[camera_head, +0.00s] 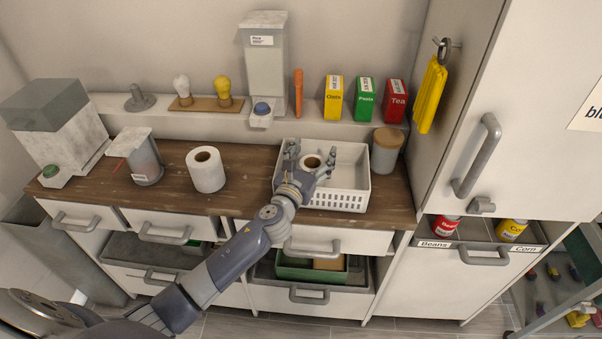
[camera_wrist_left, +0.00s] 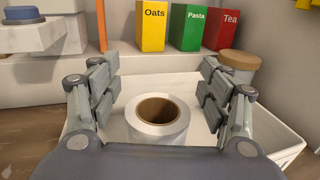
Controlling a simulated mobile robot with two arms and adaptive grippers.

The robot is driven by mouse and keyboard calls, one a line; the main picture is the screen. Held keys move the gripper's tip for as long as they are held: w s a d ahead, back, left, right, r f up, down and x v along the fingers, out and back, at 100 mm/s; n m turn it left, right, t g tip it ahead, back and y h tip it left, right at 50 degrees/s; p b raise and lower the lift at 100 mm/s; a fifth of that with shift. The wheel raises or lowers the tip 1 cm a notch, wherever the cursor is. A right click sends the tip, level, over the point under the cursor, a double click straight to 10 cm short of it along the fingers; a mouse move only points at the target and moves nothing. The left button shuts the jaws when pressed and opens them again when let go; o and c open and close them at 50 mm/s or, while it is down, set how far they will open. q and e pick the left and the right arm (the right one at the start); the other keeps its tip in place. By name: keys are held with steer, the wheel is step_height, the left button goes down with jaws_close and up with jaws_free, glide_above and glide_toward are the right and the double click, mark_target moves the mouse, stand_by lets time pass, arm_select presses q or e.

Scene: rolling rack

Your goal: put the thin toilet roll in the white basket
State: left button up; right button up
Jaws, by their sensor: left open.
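The white basket (camera_head: 350,199) stands on the wooden counter below the shelf. A toilet roll (camera_head: 312,162) with a brown core is upright inside the basket, toward its left part; it also shows in the left wrist view (camera_wrist_left: 158,117). My left gripper (camera_head: 309,157) is over the basket with its fingers spread open on both sides of this roll. In the left wrist view there is a gap between each finger and the roll. A wider toilet roll (camera_head: 206,170) stands upright on the counter to the left of the basket. My right gripper is not in view.
A lidded jar (camera_head: 386,150) stands close to the basket's right side. Oats (camera_head: 333,98), pasta (camera_head: 364,100) and tea (camera_head: 396,101) boxes stand on the shelf behind. A grey container (camera_head: 138,157) is further left. The counter between the wide roll and basket is clear.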

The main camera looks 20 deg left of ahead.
arm_select(q)
steer(key=s+b, duration=0.1)
steer(key=s, duration=1)
steer(key=shift+s+f, duration=0.2)
steer(key=shift+s, duration=0.1)
steer(key=shift+a, duration=0.1)
